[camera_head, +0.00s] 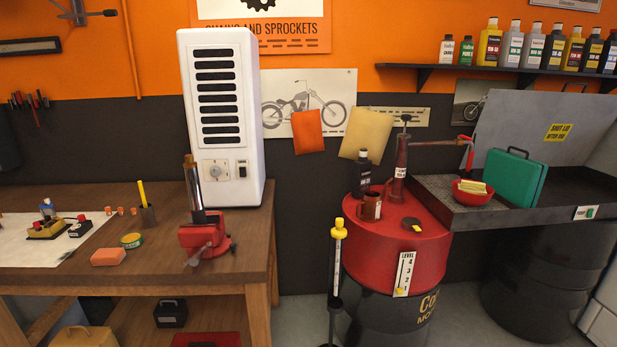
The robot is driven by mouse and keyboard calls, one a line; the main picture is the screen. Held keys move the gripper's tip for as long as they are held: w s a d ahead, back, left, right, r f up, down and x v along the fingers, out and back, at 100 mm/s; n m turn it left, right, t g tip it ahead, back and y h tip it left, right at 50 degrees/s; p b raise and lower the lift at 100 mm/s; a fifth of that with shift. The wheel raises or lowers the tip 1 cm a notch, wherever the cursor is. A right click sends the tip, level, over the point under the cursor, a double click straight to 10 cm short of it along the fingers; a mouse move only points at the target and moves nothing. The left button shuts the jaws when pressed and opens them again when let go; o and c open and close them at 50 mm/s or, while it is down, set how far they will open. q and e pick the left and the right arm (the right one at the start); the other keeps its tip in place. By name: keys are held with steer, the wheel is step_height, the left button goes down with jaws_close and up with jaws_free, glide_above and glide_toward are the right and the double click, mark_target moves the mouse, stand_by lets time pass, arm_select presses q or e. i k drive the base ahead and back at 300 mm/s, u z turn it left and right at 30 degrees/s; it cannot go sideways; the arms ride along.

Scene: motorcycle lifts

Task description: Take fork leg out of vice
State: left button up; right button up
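The fork leg (194,190) stands upright, slightly tilted, in the red vice (204,236). The vice sits at the right front corner of the wooden workbench (160,257). A grey handle sticks out at the vice's front. I cannot tell how tightly the jaws close on the leg. Neither of my grippers is in view.
A tall white heater-like unit (247,120) stands close behind the fork leg. A red-topped drum (428,245) stands right of the bench, across a floor gap.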

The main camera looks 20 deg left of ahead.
mark_target(198, 213)
steer(key=k, duration=0.65)
steer(key=z, duration=0.4)
steer(key=i, duration=1.45)
steer(key=u, duration=0.6)
